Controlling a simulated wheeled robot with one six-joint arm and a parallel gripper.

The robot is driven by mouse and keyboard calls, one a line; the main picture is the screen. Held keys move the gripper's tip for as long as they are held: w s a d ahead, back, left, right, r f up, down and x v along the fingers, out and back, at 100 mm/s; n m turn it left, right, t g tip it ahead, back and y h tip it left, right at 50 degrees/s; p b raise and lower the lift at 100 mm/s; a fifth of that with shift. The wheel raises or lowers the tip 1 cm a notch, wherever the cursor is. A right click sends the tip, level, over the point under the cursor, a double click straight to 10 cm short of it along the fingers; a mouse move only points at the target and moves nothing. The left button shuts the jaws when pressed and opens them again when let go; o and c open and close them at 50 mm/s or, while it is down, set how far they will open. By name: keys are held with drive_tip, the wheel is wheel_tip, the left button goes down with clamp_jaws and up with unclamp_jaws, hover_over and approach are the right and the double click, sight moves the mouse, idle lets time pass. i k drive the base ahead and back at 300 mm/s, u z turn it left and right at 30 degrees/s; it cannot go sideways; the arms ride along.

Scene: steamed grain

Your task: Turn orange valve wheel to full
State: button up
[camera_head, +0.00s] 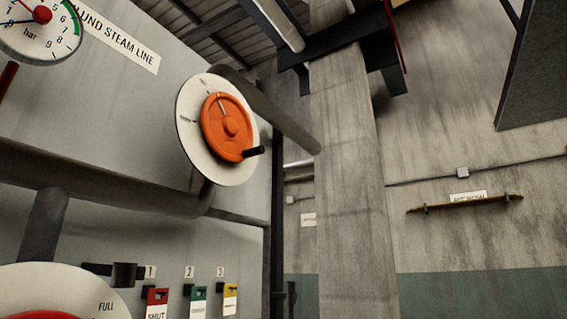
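The orange valve wheel (229,128) sits on a round white dial plate (187,132) on the grey panel, left of centre. A dark handle sticks out from the wheel's lower right rim. A pale pointer mark shows near the wheel's top. The small lettering on this plate is too small to read. My gripper does not show in this view.
A red wheel (40,315) on a white plate marked FULL (105,290) is cut off at lower left. A pressure gauge (35,35) is at upper left. Pipes (110,183) cross the panel. Red, green and yellow tags (157,298) hang below. A concrete pillar (350,150) stands right.

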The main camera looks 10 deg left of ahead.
sight(227, 126)
drive_tip(key=u, duration=0.15)
drive_tip(key=i, duration=0.85)
drive_tip(key=u, duration=0.4)
